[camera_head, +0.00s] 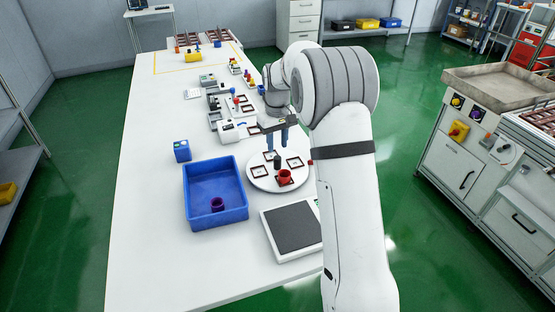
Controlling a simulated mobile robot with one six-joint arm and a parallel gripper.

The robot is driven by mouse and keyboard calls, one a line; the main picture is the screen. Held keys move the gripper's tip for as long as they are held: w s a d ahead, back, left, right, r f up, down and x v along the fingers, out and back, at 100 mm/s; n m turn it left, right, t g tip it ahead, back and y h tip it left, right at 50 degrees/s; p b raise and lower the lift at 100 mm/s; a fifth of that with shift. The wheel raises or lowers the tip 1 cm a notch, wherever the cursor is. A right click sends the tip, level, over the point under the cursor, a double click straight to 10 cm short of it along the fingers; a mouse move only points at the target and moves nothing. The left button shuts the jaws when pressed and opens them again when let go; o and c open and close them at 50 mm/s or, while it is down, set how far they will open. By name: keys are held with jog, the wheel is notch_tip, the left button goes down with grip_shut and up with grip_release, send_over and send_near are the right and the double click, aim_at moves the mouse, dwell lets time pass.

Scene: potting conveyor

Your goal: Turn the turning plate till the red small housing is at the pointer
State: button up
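The turning plate (267,184) is a round white disc on the white table, with several dark-framed square places on it. The red small housing (285,178) stands on its near side, in the place closest to the camera. A dark green piece (277,162) stands near the plate's middle. A small red part (311,163) shows at the plate's right edge beside my arm; I cannot tell if it is the pointer. My gripper (277,143) hangs over the far part of the plate, its two blue fingers apart with nothing visible between them.
A blue bin (216,217) with a dark purple piece (217,204) in it stands left of the plate. A dark-topped scale (292,227) lies in front. A blue box (182,151) and several small devices stand farther back. The table's left side is clear.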

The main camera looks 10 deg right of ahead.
aim_at(277, 157)
notch_tip(277, 157, down, 7)
jog(key=shift+f, duration=0.2)
dwell(0.3)
grip_shut()
